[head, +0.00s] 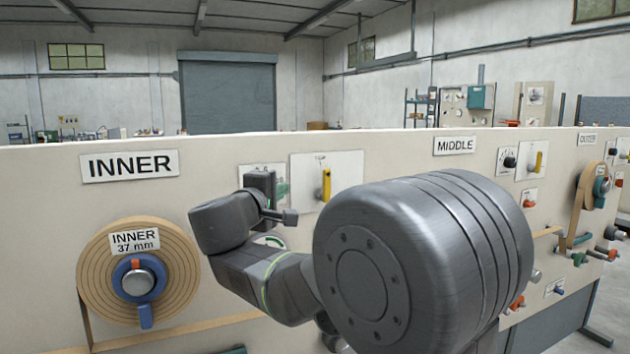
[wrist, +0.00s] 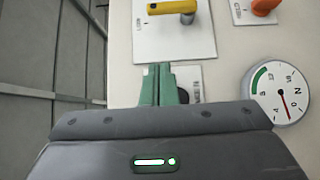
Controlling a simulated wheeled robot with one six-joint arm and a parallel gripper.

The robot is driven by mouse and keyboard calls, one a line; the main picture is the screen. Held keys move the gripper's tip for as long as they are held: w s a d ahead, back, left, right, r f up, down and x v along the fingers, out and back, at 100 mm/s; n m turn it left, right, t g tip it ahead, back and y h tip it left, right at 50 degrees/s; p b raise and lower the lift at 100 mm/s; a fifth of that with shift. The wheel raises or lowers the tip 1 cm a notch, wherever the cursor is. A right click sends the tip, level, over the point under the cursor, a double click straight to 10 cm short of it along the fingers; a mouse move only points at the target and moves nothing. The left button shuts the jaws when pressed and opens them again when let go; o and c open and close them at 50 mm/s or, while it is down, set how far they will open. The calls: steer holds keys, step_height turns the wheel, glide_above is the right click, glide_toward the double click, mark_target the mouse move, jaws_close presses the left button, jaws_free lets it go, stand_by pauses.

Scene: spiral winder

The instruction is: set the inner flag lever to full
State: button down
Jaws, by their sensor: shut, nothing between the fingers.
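A yellow lever (head: 326,185) stands upright on a white plate (head: 347,170) to the right of the INNER sign. I take it for the inner flag lever, but its plate marks are too small to read. In the wrist view the yellow lever (wrist: 172,7) shows at the top edge, cut off. My gripper (head: 283,190) is left of the lever in the head view, in front of a smaller plate that it partly covers. In the wrist view the green fingers (wrist: 159,72) are together and empty, below the lever's plate and apart from the lever.
The INNER sign (head: 130,165) and a wound spool (head: 185,255) are at the left of the panel. A round gauge (wrist: 277,95) and an orange lever (wrist: 264,6) show in the wrist view. The MIDDLE section has another yellow lever (head: 539,163). My arm hides the panel's lower middle.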

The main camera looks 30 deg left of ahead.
steer(key=p, duration=0.3)
glide_toward(327, 186)
steer(key=w+a, duration=0.1)
steer(key=w+a+r, duration=0.1)
steer(key=a, duration=0.1)
steer(key=w+a+r, duration=0.1)
steer(key=w+a, duration=0.1)
steer(key=shift+w+a+r, duration=0.1)
steer(key=shift+a+r, duration=0.05)
steer(key=shift+r, duration=0.05)
steer(key=w+d, duration=0.2)
steer(key=shift+w+d+f, duration=0.1)
steer(key=shift+w+d, duration=0.15)
steer(key=shift+d, duration=0.05)
